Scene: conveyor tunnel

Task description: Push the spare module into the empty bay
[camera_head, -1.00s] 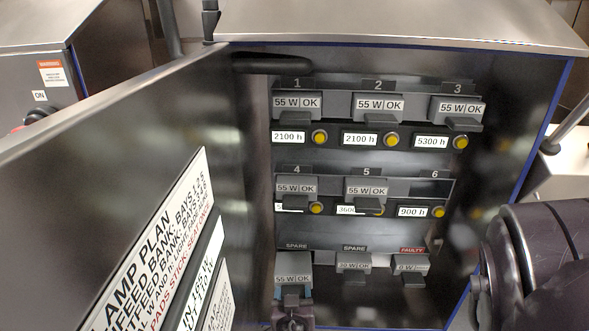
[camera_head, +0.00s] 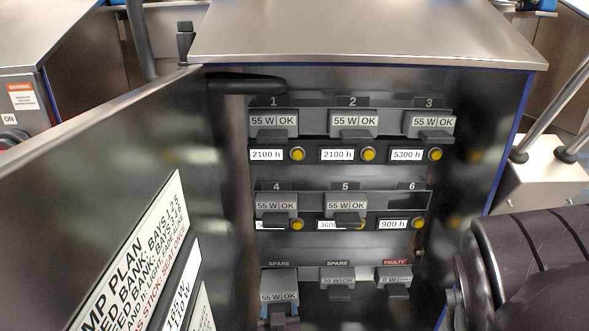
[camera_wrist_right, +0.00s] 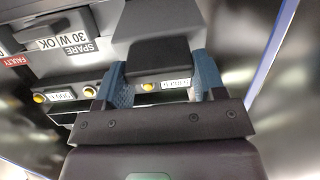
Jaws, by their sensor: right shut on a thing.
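The spare module (camera_head: 279,297) is a grey block reading "55 W OK" under the left SPARE label on the lowest row. My right gripper (camera_head: 279,312) is at its lower front, mostly cut off by the picture's bottom edge. In the right wrist view my right gripper (camera_wrist_right: 158,68) has its blue fingers on both sides of the module's black handle (camera_wrist_right: 160,55), shut on it. The empty bay (camera_head: 408,201) is bay 6, right end of the middle row, an open dark slot above a "900 h" label. My left gripper is not in view.
Modules fill bays 1 to 5. Beside the held module sit a 30 W spare (camera_head: 338,280) and a faulty module (camera_head: 394,278). The open cabinet door (camera_head: 120,190) stands on the left. The cabinet's right wall (camera_head: 480,130) bounds the space near my arm.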

